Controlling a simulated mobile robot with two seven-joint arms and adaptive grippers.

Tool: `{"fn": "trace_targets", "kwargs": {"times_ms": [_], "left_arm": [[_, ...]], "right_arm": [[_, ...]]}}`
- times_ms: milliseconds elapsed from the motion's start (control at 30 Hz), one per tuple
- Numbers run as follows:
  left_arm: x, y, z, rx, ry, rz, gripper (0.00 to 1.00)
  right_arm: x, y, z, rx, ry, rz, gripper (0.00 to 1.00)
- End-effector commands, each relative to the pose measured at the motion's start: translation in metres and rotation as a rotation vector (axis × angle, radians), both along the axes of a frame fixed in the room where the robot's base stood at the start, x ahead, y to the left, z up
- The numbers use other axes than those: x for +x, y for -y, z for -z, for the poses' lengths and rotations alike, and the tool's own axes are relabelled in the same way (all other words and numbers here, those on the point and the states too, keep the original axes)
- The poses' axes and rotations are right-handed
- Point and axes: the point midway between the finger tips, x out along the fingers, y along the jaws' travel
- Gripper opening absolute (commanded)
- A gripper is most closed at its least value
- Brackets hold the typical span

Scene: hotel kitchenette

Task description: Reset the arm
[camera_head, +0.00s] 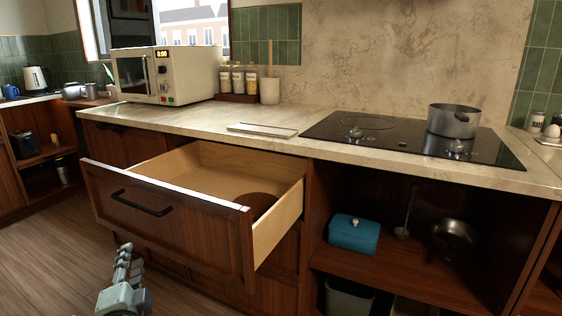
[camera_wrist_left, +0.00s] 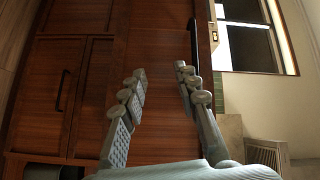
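My left gripper (camera_head: 125,262) is low in front of the cabinet, below the front of the open drawer in the head view. In the left wrist view my left gripper (camera_wrist_left: 160,72) has its two fingers spread apart with nothing between them. The wooden drawer (camera_head: 192,218) is pulled out, and its dark handle (camera_head: 141,203) is above the gripper in the head view. The handle also shows in the left wrist view (camera_wrist_left: 192,35), partly behind one finger. My right gripper is in neither view.
A brown round object (camera_head: 259,201) lies inside the drawer. A microwave (camera_head: 165,75), cooktop (camera_head: 385,136) and grey pot (camera_head: 453,121) stand on the counter (camera_head: 215,119). A teal box (camera_head: 354,233) sits on the open shelf at right. Floor (camera_head: 45,255) at left is clear.

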Motion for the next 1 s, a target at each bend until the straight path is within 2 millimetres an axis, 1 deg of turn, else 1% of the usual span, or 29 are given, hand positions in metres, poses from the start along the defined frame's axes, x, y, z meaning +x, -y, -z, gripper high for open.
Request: {"fn": "trace_targets", "kwargs": {"times_ms": [33, 67, 100, 167, 200, 267, 300, 367, 400, 467, 500, 600, 700, 800, 1000], "left_arm": [[-0.006, -0.001, 0.032, -0.083, -0.054, -0.009, 0.31], [-0.010, 0.000, 0.052, -0.145, -0.089, -0.017, 0.31], [-0.018, 0.001, 0.081, -0.231, -0.140, -0.034, 0.31], [-0.033, 0.004, 0.126, -0.360, -0.222, -0.065, 0.31], [-0.045, 0.007, 0.153, -0.442, -0.276, -0.090, 0.31], [-0.066, 0.014, 0.194, -0.561, -0.360, -0.132, 0.31], [-0.082, 0.019, 0.221, -0.636, -0.419, -0.165, 0.31], [-0.109, 0.028, 0.256, -0.739, -0.503, -0.217, 0.31], [-0.127, 0.035, 0.277, -0.802, -0.558, -0.254, 0.31], [-0.154, 0.045, 0.304, -0.887, -0.636, -0.308, 0.31], [-0.171, 0.051, 0.319, -0.933, -0.682, -0.342, 0.31], [-0.206, 0.064, 0.345, -1.023, -0.774, -0.415, 0.31], [-0.227, 0.073, 0.359, -1.075, -0.831, -0.460, 0.31], [-0.237, 0.077, 0.364, -1.098, -0.854, -0.482, 0.31], [-0.238, 0.078, 0.364, -1.099, -0.856, -0.484, 0.31]], "right_arm": [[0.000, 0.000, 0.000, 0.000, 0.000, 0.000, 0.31], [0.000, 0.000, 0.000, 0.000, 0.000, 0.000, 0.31], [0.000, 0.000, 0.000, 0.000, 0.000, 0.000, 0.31], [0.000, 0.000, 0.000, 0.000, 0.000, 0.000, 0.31], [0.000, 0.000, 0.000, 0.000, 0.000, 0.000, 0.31], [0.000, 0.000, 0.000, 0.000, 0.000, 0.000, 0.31], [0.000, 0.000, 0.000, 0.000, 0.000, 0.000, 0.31], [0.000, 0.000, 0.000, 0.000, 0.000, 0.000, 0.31], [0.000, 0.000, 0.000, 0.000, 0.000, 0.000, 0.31], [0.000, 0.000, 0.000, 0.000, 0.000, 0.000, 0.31], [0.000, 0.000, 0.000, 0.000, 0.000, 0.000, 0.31], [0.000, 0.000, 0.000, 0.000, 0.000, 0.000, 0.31], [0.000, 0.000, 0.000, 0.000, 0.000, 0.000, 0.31], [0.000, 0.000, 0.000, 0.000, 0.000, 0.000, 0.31], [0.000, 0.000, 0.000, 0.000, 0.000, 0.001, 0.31]]}}
